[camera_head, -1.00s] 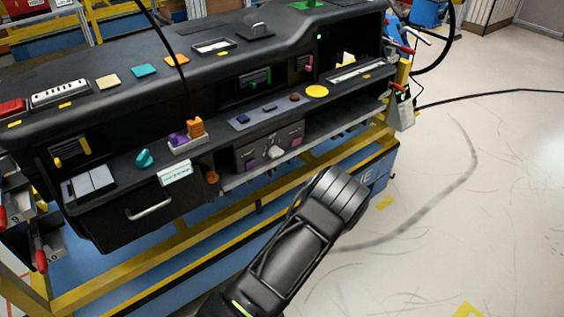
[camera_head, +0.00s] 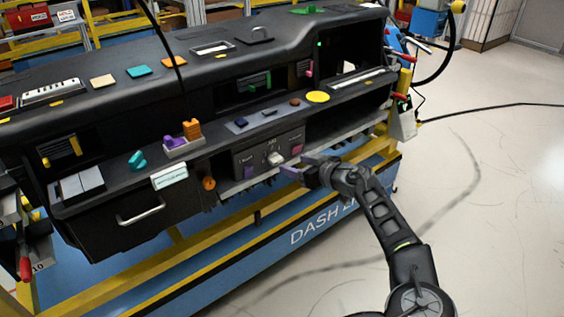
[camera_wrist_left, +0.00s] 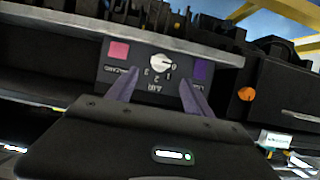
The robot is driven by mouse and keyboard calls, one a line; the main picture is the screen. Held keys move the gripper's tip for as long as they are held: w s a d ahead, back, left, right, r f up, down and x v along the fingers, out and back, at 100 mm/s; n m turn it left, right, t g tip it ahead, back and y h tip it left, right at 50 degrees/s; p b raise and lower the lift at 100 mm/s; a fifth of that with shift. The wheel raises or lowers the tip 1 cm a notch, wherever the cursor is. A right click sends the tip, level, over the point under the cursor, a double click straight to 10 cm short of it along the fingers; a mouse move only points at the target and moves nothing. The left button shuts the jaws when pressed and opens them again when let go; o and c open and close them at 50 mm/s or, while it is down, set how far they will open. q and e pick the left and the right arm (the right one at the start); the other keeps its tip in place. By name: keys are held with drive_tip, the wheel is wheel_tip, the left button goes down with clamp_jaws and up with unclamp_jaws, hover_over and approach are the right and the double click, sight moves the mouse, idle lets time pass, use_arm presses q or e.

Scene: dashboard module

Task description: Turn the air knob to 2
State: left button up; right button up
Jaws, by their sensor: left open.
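The air knob (camera_head: 275,158) is a white dial on the dark control panel (camera_head: 262,160) in the lower middle of the dashboard. In the left wrist view the knob (camera_wrist_left: 160,64) appears upside down, with the numbers 0 to 3 around it and AIR below. Its ridge seems to point toward the 0 side, but it is small and blurred. My left gripper (camera_head: 297,166) is in front of the panel, close to the knob and apart from it. In the wrist view its two fingers (camera_wrist_left: 158,82) are spread and empty, facing the knob. My right gripper is not in view.
A purple button (camera_wrist_left: 200,68) and a pink button (camera_wrist_left: 118,49) flank the knob. An orange round knob (camera_head: 209,183) and a drawer with a silver handle (camera_head: 141,212) are to the left. A metal ledge and yellow frame run below the panel.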

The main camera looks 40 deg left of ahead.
sight(279, 160)
use_arm(q)
drive_tip(key=p+x, duration=0.1)
drive_tip(key=x, duration=0.5)
drive_tip(key=shift+a+f, duration=0.1)
drive_tip(key=shift+a, duration=0.2)
drive_tip(key=shift+w+a+f, duration=0.2)
drive_tip(key=shift+a+f, duration=0.15)
drive_tip(key=shift+a, duration=0.15)
clamp_jaws()
